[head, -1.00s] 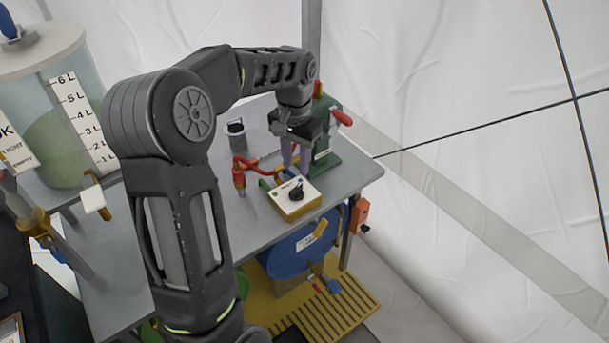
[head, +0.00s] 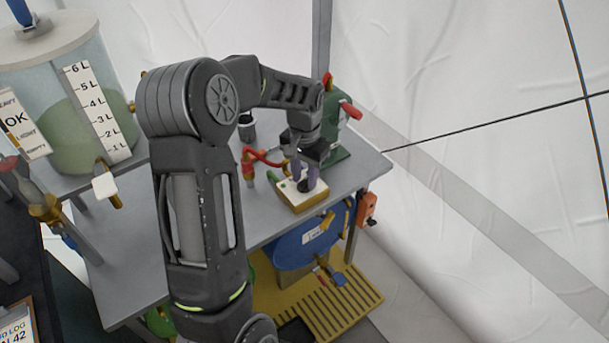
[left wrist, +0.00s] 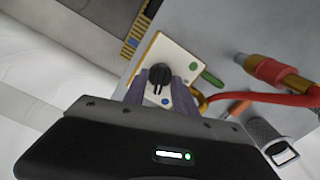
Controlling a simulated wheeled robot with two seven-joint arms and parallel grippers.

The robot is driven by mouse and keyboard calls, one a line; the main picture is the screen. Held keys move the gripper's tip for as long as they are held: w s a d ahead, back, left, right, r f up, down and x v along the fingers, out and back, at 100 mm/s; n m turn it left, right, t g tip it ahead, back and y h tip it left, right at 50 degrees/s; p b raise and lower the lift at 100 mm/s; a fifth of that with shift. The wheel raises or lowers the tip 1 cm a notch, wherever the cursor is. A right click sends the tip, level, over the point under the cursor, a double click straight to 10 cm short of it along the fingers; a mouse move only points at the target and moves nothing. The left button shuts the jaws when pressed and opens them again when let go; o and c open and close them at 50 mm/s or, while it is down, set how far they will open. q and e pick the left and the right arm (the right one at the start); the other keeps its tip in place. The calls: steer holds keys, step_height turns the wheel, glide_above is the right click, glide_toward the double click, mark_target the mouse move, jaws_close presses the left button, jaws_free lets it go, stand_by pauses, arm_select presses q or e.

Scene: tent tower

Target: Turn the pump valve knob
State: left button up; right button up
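The black knob (left wrist: 160,74) sits on the white top of a small yellow box (head: 291,196), which stands near the table's front right edge. In the head view my left gripper (head: 308,181) reaches down over this box, and its fingers hide much of the knob. In the left wrist view the two purple-grey fingers (left wrist: 160,86) stand apart, one on each side of the knob. Small gaps seem to remain between fingers and knob. The box top (left wrist: 182,62) also carries a green and a blue spot. My right gripper is not in view.
A green machine with a red handle (head: 350,110) stands just behind the gripper. A red cable (head: 265,156) and a dark cup (head: 247,130) are to the left. A clear tank (head: 62,75) stands far left. A blue drum (head: 300,248) is below the table.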

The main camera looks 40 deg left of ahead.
arm_select(q)
jaws_close()
stand_by(0.3)
stand_by(0.4)
